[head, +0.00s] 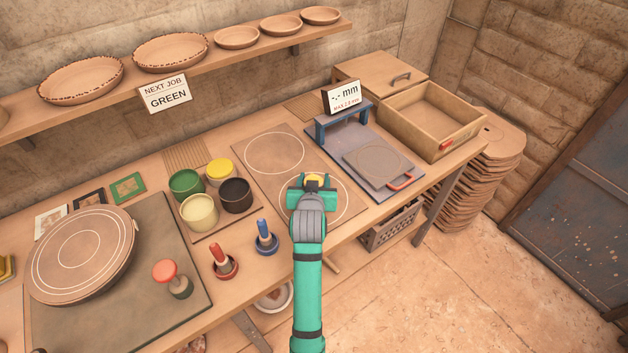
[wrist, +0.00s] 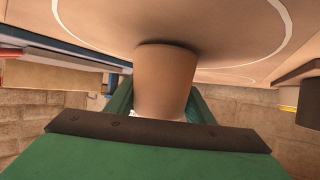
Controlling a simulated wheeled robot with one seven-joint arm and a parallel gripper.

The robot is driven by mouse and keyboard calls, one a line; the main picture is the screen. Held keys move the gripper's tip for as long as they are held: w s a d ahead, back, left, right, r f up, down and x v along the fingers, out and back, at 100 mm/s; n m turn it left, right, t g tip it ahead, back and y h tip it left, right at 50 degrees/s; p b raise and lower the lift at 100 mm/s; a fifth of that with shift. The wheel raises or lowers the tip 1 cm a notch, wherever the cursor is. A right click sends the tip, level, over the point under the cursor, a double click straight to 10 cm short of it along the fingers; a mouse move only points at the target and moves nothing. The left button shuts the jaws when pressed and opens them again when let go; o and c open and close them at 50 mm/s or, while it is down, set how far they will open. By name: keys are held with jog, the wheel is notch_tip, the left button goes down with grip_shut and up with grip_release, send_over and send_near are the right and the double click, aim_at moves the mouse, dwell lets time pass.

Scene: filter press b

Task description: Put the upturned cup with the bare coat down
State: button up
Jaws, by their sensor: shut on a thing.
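My gripper (head: 312,191) is over the near ring of the wooden board with two white circles (head: 243,172). In the wrist view my gripper (wrist: 160,112) is shut on a plain brown clay cup (wrist: 165,72). The cup's wider end faces the board, so it is mouth down, and it looks upright. A pale band shows low on it between the fingers. Its rim is at or just above the board's surface (wrist: 245,35); I cannot tell whether it touches.
Left of the board stand green (head: 186,185), yellow (head: 220,171), cream (head: 199,212) and dark (head: 236,195) pots. A blue-handled tool (head: 264,238) stands near the front edge. Right is a gauge stand (head: 345,115) with a plate, then an open wooden drawer box (head: 432,118). The far ring is empty.

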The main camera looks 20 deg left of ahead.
jog(key=shift+f, duration=0.2)
jog(key=o, duration=1.1)
jog(key=shift+f, duration=0.1)
jog(key=shift+r, duration=0.2)
jog(key=v, duration=1.2)
jog(key=shift+d+f, duration=0.1)
